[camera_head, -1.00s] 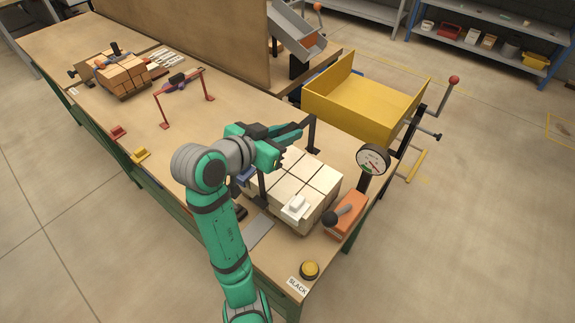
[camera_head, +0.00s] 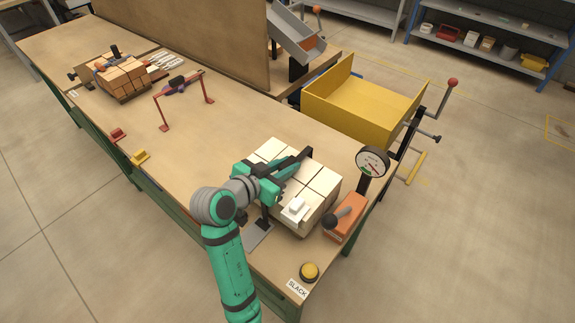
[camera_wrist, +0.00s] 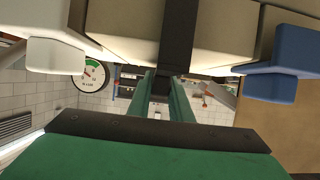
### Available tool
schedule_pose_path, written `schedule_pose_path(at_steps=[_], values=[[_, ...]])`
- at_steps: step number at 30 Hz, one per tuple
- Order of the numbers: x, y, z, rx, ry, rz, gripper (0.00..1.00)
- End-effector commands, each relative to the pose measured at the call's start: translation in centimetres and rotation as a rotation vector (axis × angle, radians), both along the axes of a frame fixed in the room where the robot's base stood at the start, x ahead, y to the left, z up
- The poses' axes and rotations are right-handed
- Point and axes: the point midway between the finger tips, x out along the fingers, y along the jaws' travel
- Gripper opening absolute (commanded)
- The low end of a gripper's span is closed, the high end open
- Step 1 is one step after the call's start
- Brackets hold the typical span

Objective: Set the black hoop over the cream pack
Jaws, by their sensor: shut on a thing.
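My gripper (camera_head: 292,165) is over the pack and shut on the black hoop (camera_head: 309,153). One hoop leg shows at the pack's far side; a dark upright shows at the near side, beside my wrist. In the wrist view, the hoop's black bar (camera_wrist: 174,45) crosses in front of the pack (camera_wrist: 215,28) between my fingers. Whether the hoop's feet touch the bench is hidden.
A dial gauge (camera_head: 373,161), an orange lever block (camera_head: 346,215) and a yellow button (camera_head: 309,271) stand close around the pack. A yellow bin (camera_head: 365,108) is beyond it.

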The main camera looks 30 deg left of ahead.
Motion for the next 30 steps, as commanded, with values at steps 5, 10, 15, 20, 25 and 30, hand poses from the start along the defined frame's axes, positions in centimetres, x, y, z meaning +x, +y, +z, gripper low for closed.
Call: schedule_pose_path(at_steps=[5, 10, 15, 20, 25, 30], values=[[0.0, 0.1, -0.1, -0.001, 0.0, 0.001, 0.0], [0.0, 0.0, -0.3, 0.0, 0.0, 0.0, 0.37], [0.1, -0.2, -0.3, 0.0, 0.0, -0.003, 0.37], [0.1, -0.1, 0.0, 0.0, 0.0, -0.002, 0.37], [-1.5, 0.2, 0.7, 0.0, -0.001, 0.001, 0.37], [-4.6, 0.6, 2.0, 0.002, -0.001, 0.001, 0.37]])
